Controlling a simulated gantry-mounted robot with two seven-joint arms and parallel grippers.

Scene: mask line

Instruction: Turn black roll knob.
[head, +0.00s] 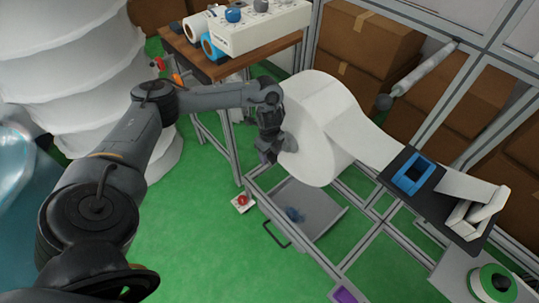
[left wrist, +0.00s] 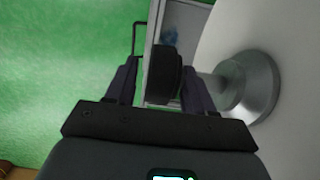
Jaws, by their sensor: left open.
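The big white roll (head: 318,125) hangs on the metal frame, with a loose white sheet running right from it. A grey metal hub (head: 289,142) sits at its near face; the hub also shows in the left wrist view (left wrist: 252,85). The black knob (left wrist: 165,76) stands out from the hub on a short shaft. My left gripper (head: 266,155) is at the hub, hiding most of the knob in the head view. In the left wrist view its open fingers (left wrist: 158,88) lie either side of the knob; contact cannot be told. My right gripper is not in view.
A grey drawer tray (head: 310,207) with a small blue item is below the roll. A red button box (head: 241,202) is on the floor. A wooden table (head: 226,65) with a white machine stands behind. Frame bars surround the roll.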

